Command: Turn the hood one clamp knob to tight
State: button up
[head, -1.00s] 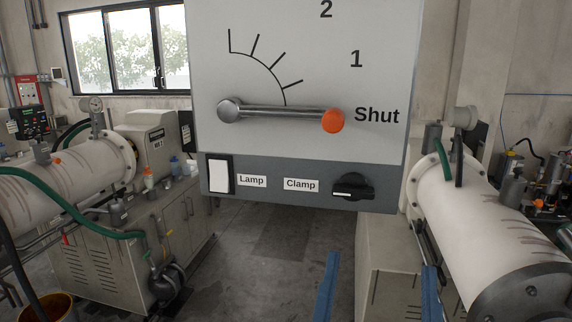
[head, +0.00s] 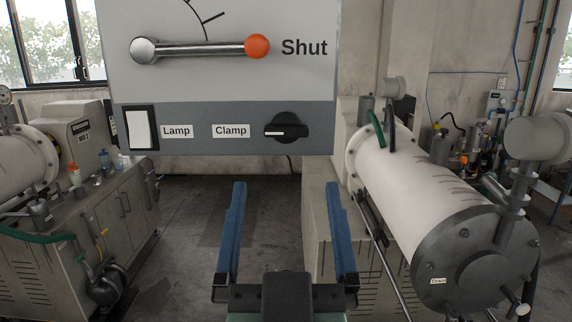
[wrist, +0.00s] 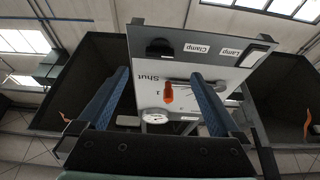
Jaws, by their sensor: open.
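The clamp knob (head: 287,130) is a black rotary knob on the grey lower strip of the hood panel (head: 225,85). A white mark on it points left, toward the label "Clamp" (head: 231,131). My gripper (head: 287,190) is open and empty, with its two blue fingers below the knob in the head view and apart from it. In the wrist view the panel appears upside down. The knob (wrist: 160,48) shows there beyond the fingers of my gripper (wrist: 155,85), near the panel's edge. No tight or loose marking is legible beside the knob.
Left of the knob is a white lamp switch (head: 141,130). Above is a lever with an orange ball (head: 257,46) at "Shut". A white mill cylinder (head: 420,170) stands right, and a machine cabinet (head: 110,225) left. The floor between them is clear.

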aim_at(286, 137)
jog(key=p+x, duration=0.2)
jog(key=x, duration=0.7)
jog(key=shift+r+p, duration=0.15)
jog(key=shift+p, duration=0.15)
jog(key=shift+w, duration=0.55)
jog(key=c, duration=1.4)
